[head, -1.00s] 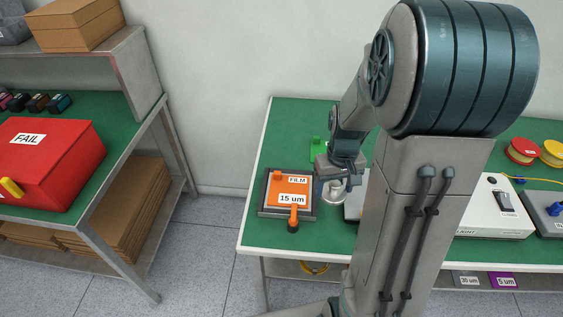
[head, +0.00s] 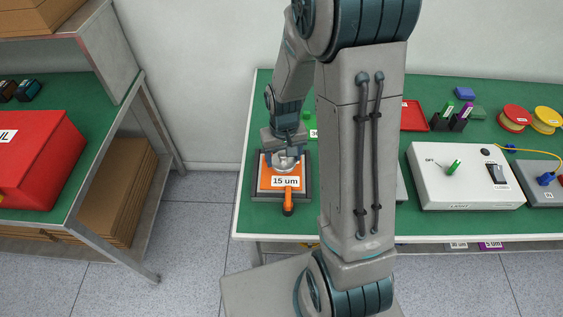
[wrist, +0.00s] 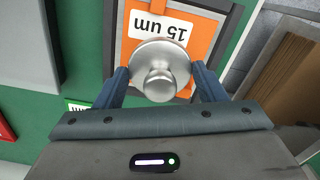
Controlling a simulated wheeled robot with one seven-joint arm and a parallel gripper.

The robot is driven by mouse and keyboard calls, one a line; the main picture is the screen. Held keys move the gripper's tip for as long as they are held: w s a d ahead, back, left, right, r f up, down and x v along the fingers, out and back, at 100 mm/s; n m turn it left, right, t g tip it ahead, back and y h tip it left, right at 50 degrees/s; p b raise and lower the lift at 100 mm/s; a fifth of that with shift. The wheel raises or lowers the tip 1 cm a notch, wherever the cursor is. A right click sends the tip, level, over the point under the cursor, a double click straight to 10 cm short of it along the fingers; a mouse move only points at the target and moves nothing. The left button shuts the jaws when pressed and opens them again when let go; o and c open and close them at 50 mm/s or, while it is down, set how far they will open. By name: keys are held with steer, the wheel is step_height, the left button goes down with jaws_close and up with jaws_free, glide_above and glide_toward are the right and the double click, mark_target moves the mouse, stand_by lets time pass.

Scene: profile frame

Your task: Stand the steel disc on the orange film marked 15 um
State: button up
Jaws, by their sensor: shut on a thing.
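The steel disc (wrist: 160,54), with a round knob on top, is between the fingers of my gripper (wrist: 160,85), which is shut on it. In the head view the disc (head: 285,162) is over the upper part of the orange film (head: 268,182), behind the "15 um" label. The film lies on a dark grey plate (head: 257,193) with an orange handle at its front. In the wrist view the orange film (wrist: 200,48) shows around the disc, and the label is upside down. I cannot tell whether the disc touches the film. My gripper also shows in the head view (head: 286,152).
A white box with a switch (head: 455,165) stands on the green table (head: 262,222) to the right. Red and yellow spools (head: 514,118) are behind it. A red bin (head: 35,165) stands on the left bench. My arm hides the table's middle.

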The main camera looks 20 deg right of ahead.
mark_target(282, 164)
steer(key=shift+w+a+f, duration=0.1)
steer(key=shift+a+f, duration=0.15)
steer(key=shift+f, duration=0.1)
steer(key=shift+f+p, duration=0.3)
steer(key=shift+f, duration=1.5)
steer(key=o, duration=1.3)
steer(key=shift+r, duration=0.1)
step_height(282, 164, up, 10)
steer(key=shift+r, duration=0.2)
step_height(282, 164, up, 2)
steer(key=shift+r, duration=0.1)
steer(key=s+r+t, duration=0.1)
steer(key=s+r, duration=0.2)
steer(key=s, duration=0.1)
steer(key=s+r+t, duration=0.1)
steer(key=s+r, duration=0.3)
steer(key=s, duration=0.1)
steer(key=s+r+t, duration=0.1)
steer(key=s+r, duration=0.3)
steer(key=s, duration=0.1)
steer(key=shift+s+r, duration=0.2)
steer(key=shift+r, duration=0.05)
